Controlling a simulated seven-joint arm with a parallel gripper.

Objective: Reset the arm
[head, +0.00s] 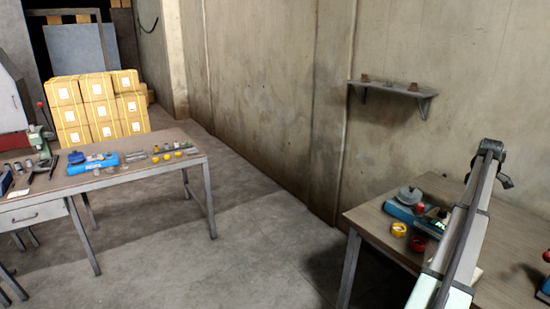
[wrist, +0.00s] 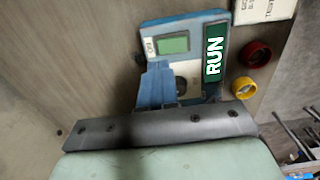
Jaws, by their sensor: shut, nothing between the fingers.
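My arm rises in the right part of the head view, with a bent joint at its top. I cannot make out the gripper there. In the wrist view my gripper (wrist: 157,85) shows as a dark bolted bar above a pale green body, with its blue fingers together at the middle and nothing between them. Beyond the fingers is a blue device (wrist: 222,30) with a small green screen and a dark green RUN label. The fingers overlap the device in the picture; I cannot tell whether they touch it.
The right table (head: 370,218) holds a blue unit with a grey disc (head: 410,195), plus yellow (head: 399,230) and red (head: 418,244) round parts. A cluttered left table (head: 125,180) stands before stacked yellow boxes (head: 98,105). A wall shelf (head: 393,88) is above. The floor between the tables is clear.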

